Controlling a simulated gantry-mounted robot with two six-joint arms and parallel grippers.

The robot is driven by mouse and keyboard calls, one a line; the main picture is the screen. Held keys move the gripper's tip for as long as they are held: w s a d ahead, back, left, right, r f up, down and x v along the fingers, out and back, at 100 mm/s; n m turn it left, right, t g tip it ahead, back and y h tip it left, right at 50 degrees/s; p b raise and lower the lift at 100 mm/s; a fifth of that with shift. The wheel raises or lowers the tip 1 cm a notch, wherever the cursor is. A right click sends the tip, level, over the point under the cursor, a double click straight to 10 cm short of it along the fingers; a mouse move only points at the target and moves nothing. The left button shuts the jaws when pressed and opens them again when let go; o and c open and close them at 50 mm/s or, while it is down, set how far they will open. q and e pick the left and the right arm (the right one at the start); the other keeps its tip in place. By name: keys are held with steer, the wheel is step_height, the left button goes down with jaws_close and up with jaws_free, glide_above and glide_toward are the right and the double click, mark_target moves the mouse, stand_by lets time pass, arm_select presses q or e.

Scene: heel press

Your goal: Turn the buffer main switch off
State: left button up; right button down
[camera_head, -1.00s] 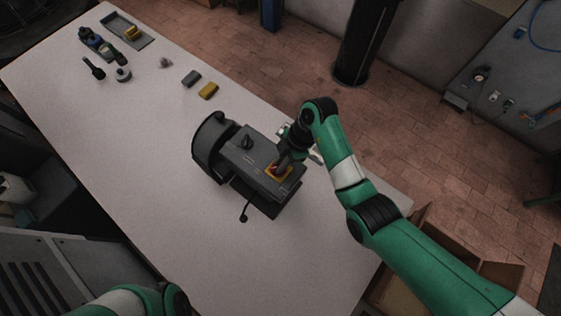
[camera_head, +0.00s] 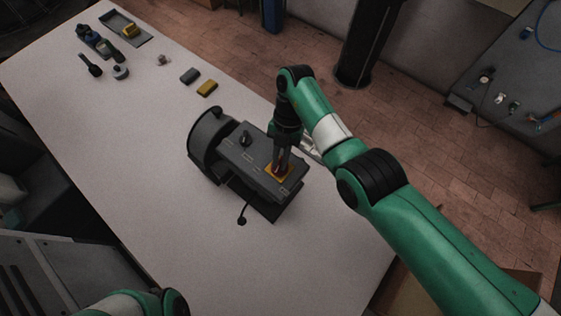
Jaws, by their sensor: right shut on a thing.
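The buffer (camera_head: 250,163) is a dark grey machine on the white table, with a round wheel housing on its left. Its main switch (camera_head: 277,172) sits on a yellow plate with a red part, on the right of the top face. My right gripper (camera_head: 281,166) points down over the yellow plate and is shut on the switch, which its fingers mostly hide. A black knob (camera_head: 246,139) stands on the top face to the left. Part of my left arm shows at the bottom left; its gripper is outside the view.
A black lever with a ball end (camera_head: 242,220) sticks out at the buffer's front. Grey and yellow blocks (camera_head: 207,88), dark tools (camera_head: 90,65) and a grey tray (camera_head: 112,18) lie at the table's far left. The front of the table is clear.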

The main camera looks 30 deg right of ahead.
steer(key=shift+a+n+b, duration=0.1)
steer(key=shift+n+b, duration=0.4)
steer(key=shift+r, duration=0.1)
steer(key=c, duration=0.9)
jaws_free()
steer(key=shift+o, duration=0.2)
